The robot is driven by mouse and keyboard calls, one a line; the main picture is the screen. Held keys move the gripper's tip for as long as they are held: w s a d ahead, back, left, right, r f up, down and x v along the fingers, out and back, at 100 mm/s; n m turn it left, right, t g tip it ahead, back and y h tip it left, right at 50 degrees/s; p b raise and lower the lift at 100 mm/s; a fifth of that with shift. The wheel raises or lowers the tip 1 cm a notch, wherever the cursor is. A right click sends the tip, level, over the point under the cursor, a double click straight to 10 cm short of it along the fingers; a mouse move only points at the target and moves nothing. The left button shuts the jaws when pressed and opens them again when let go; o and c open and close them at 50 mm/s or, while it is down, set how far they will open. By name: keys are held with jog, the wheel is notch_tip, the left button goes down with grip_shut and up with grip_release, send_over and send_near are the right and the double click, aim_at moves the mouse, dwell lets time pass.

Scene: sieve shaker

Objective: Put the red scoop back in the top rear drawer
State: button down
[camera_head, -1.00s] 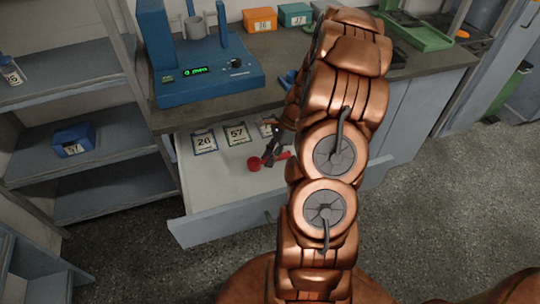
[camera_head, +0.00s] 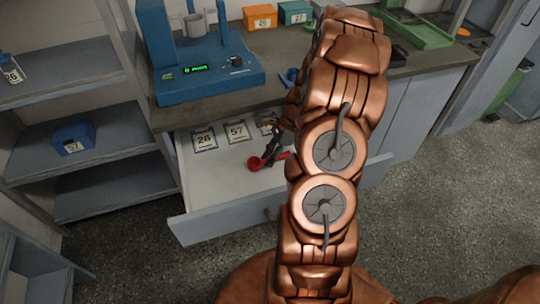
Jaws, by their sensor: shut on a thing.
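The red scoop (camera_head: 254,164) is low over or inside the open white drawer (camera_head: 210,187), near its middle. I cannot tell whether it touches the drawer floor. My gripper (camera_head: 268,160) is shut on the scoop, with the bowl showing to the left of the fingers and part of the handle to the right. My copper arm hides the right part of the drawer. Cards marked 26 (camera_head: 204,140) and 57 (camera_head: 237,131) lie at the back of the drawer, and a third card is partly hidden by my gripper.
A blue shaker machine (camera_head: 205,80) with a green display stands on the counter above the drawer. Orange (camera_head: 260,18) and teal (camera_head: 296,13) boxes stand behind. Grey shelves with a blue box (camera_head: 73,138) are at the left. The drawer's front left is clear.

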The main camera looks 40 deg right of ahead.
jog(key=shift+s+f, duration=0.1)
jog(key=shift+f, duration=0.3)
jog(key=c, duration=0.9)
grip_release()
jog(key=shift+f, duration=0.15)
jog(key=shift+d, duration=0.1)
jog(key=v, duration=1.2)
